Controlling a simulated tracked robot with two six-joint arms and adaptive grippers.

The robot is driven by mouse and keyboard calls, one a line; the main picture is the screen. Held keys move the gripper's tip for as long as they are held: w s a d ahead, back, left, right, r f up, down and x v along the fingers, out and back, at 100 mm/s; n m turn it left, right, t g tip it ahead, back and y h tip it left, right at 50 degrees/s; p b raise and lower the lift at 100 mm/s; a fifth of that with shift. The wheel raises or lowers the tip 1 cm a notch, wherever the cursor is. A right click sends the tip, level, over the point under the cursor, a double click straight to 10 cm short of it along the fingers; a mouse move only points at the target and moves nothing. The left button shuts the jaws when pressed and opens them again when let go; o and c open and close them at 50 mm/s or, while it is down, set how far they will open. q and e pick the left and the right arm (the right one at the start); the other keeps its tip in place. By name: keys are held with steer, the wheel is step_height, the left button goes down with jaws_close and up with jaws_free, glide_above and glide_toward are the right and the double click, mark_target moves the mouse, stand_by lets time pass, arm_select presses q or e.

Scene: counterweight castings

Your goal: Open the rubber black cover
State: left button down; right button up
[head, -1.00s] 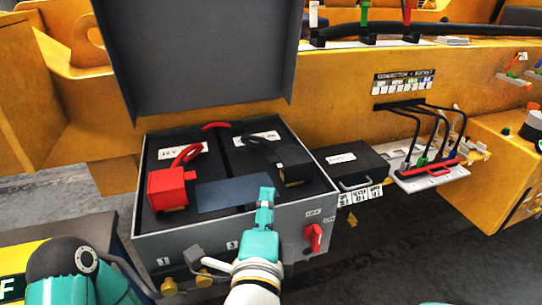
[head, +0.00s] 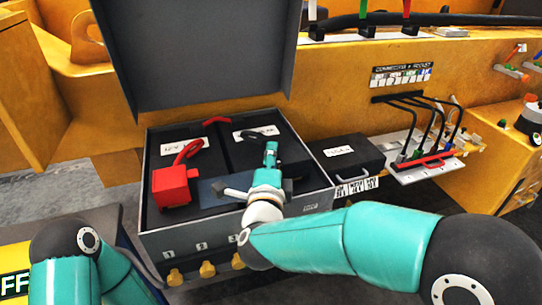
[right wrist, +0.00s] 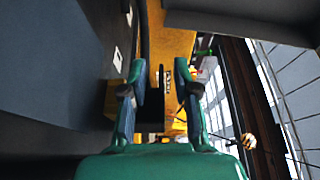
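The black rubber cover (head: 293,172) sits on the right-hand battery in the grey box, largely hidden behind my right gripper. My right gripper (head: 271,150) is over this battery, close to the cover on its left in the head view. In the right wrist view the two fingers of the gripper (right wrist: 160,72) stand apart. A dark block shows between and beyond them; I cannot tell whether it is the cover or whether they touch it. Only part of my left arm shows at the lower left of the head view; its gripper is out of view.
The grey battery box (head: 190,243) has its lid (head: 200,55) raised. A red cover (head: 172,186) with a red cable is on the left battery. A blue-grey plate (head: 212,190) lies between. A black case (head: 348,160) and cable sockets (head: 425,168) stand to the right.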

jaws_close()
stand_by(0.5)
